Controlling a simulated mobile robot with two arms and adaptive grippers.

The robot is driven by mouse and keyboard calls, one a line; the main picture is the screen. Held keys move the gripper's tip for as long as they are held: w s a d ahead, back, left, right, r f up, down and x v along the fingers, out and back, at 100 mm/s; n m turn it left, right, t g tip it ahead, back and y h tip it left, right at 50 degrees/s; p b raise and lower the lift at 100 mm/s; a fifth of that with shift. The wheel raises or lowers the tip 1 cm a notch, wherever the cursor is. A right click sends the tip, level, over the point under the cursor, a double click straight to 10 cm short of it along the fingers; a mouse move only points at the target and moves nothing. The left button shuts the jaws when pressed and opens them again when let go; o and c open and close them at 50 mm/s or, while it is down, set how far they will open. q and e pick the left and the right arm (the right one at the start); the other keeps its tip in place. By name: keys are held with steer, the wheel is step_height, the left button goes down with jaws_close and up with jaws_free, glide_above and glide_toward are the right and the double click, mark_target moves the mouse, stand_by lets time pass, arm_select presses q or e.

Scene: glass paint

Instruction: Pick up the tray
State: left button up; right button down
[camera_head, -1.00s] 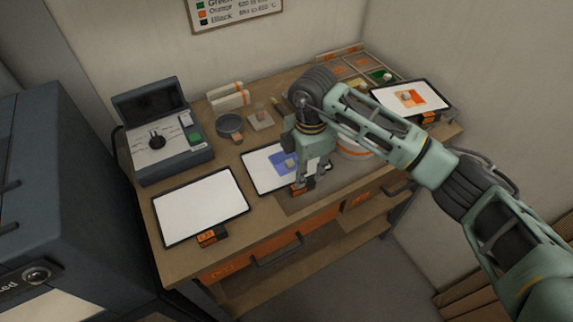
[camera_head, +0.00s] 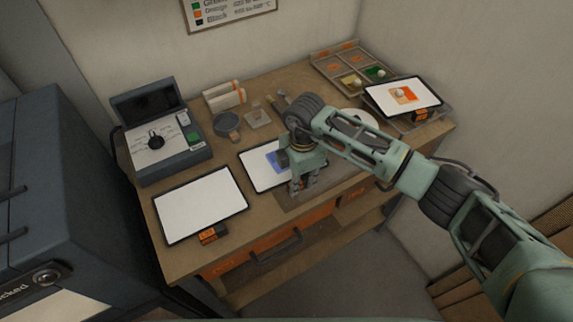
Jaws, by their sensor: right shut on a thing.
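Three flat, dark-rimmed white trays with orange-and-black front grips are on or above the bench. The left tray (camera_head: 200,204) is blank. The middle tray (camera_head: 255,178) bears a blue patch and is partly hidden by my right arm. The right tray (camera_head: 377,97) bears an orange patch with a small pale object on it. My right gripper (camera_head: 301,188) points down at the front right edge of the middle tray. It is shut on that tray's front grip, which is mostly hidden by the fingers. My left gripper is not in view.
A control box (camera_head: 160,130) with an open lid stands at the back left. A grey round dish (camera_head: 226,122) sits behind the middle tray. A compartment rack (camera_head: 340,68) holds colored samples at the back right. A dark cabinet (camera_head: 60,210) stands at the left.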

steer(key=shift+w+r, duration=0.1)
steer(key=shift+r, duration=0.05)
stand_by(0.3)
steer(key=shift+r, duration=0.1)
steer(key=shift+r+b, duration=0.5)
steer(key=shift+r, duration=0.1)
steer(key=r, duration=0.1)
steer(key=r+b, duration=0.1)
steer(key=shift+d+r, duration=0.2)
steer(key=shift+r, duration=0.1)
steer(key=s+d+r+b, duration=0.2)
steer(key=s+d+r, duration=0.4)
steer(key=d+r, duration=0.3)
steer(key=shift+s+r, duration=0.4)
steer(key=shift+r, duration=0.05)
steer(key=shift+d, duration=0.1)
